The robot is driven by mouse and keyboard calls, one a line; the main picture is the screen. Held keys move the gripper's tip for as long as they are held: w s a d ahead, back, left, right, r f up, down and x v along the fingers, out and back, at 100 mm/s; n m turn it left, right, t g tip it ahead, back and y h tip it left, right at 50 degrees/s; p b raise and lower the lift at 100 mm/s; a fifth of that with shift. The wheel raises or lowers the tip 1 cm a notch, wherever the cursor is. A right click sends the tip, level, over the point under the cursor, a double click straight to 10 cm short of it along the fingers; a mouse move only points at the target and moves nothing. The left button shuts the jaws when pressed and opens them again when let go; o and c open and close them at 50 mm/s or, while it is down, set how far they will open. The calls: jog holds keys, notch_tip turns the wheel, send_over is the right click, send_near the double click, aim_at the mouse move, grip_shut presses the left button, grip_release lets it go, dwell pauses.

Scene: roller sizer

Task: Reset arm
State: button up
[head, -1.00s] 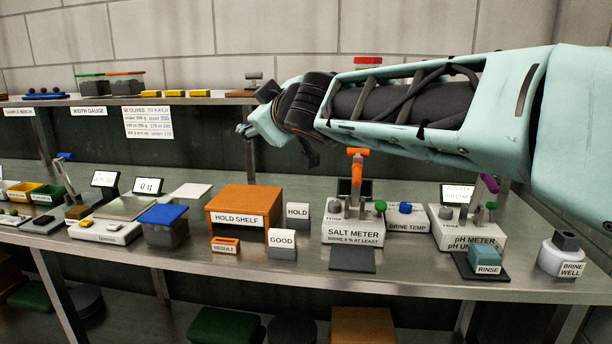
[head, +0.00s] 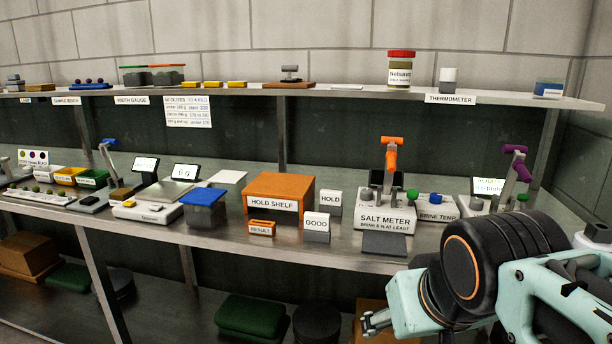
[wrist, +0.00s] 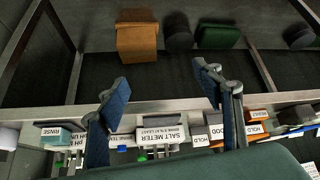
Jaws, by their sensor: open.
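My gripper (head: 376,322) is low at the right of the head view, in front of the bench's front edge and below the salt meter (head: 385,212). Much of it is hidden behind my wrist. In the wrist view my gripper (wrist: 163,78) shows two blue-padded fingers spread wide with nothing between them. That view is upside down. The salt meter (wrist: 160,133) appears beyond the fingers, apart from them.
The steel bench (head: 340,257) holds an orange hold shelf (head: 290,187), a blue-lidded container (head: 204,208) and a GOOD block (head: 317,226). A red-lidded jar (head: 399,70) stands on the upper shelf. A brown box (wrist: 137,40) and green bin (wrist: 218,36) sit below the bench.

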jog(key=s+a+f+g, duration=0.1)
jog(key=s+f, duration=0.3)
jog(key=s, duration=0.1)
notch_tip(320, 180, up, 33)
jog(key=p, duration=3.2)
jog(key=shift+f+m, duration=0.2)
jog(key=shift+m, duration=0.2)
